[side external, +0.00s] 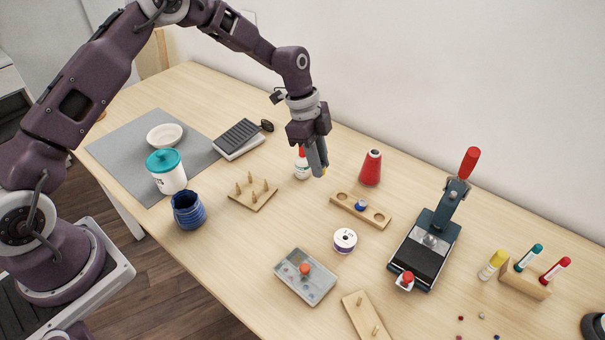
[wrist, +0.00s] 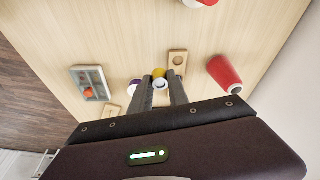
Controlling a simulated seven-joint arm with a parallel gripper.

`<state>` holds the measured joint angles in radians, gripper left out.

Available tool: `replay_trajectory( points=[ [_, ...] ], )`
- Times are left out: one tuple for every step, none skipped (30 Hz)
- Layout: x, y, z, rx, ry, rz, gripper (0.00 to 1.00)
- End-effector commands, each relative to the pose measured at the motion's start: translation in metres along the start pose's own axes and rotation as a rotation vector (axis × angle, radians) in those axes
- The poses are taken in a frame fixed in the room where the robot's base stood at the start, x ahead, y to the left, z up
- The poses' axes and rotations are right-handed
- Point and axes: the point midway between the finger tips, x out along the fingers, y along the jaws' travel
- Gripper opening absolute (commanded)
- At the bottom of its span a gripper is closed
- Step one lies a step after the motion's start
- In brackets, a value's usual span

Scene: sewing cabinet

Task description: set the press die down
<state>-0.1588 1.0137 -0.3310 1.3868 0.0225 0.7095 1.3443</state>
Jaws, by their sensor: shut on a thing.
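My gripper (side external: 318,168) hangs above the table, pointing down. Its fingers are shut on a small yellow-topped press die (wrist: 159,73), which shows between the fingertips in the wrist view (wrist: 161,86). In the side view only a sliver of yellow shows at the fingers. Below and to the right is a wooden die holder (side external: 341,201) with round holes; its end also shows in the wrist view (wrist: 178,58). A blue-topped die (side external: 361,205) sits in its middle, and the other holes look empty. The hand press (side external: 424,246), with a red lever, stands further right.
A red thread cone (side external: 371,168) and a red-capped bottle (side external: 302,168) stand near the holder. A white spool (side external: 345,240), a lidded box (side external: 306,281) and a pegged board (side external: 252,194) lie in front. Bare table lies between them.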

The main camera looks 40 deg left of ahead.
Motion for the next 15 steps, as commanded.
replay_trajectory(
  points=[
    [-0.011, -0.001, -0.003, 0.001, 0.001, -0.005, 0.00],
    [-0.017, -0.001, -0.005, 0.001, 0.001, -0.005, 0.00],
    [-0.023, -0.001, -0.006, 0.001, 0.001, -0.004, 0.00],
    [-0.028, -0.001, -0.008, 0.001, 0.001, -0.004, 0.00],
    [-0.034, -0.001, -0.009, 0.001, 0.001, -0.005, 0.00],
    [-0.040, -0.001, -0.011, 0.001, 0.000, -0.003, 0.00],
    [-0.040, -0.004, -0.005, -0.026, -0.002, -0.008, 0.00],
    [-0.040, -0.008, 0.000, -0.050, -0.002, -0.013, 0.00],
    [-0.041, -0.012, 0.005, -0.079, -0.003, -0.021, 0.00],
    [-0.042, -0.015, 0.009, -0.103, -0.003, -0.027, 0.00],
    [-0.044, -0.019, 0.014, -0.126, -0.004, -0.034, 0.00],
    [-0.045, -0.024, 0.021, -0.164, -0.004, -0.043, 0.00],
    [-0.047, -0.028, 0.026, -0.189, -0.005, -0.050, 0.00],
    [-0.048, -0.031, 0.032, -0.216, -0.005, -0.058, 0.00],
    [-0.050, -0.037, 0.041, -0.258, -0.006, -0.070, 0.00]
  ],
)
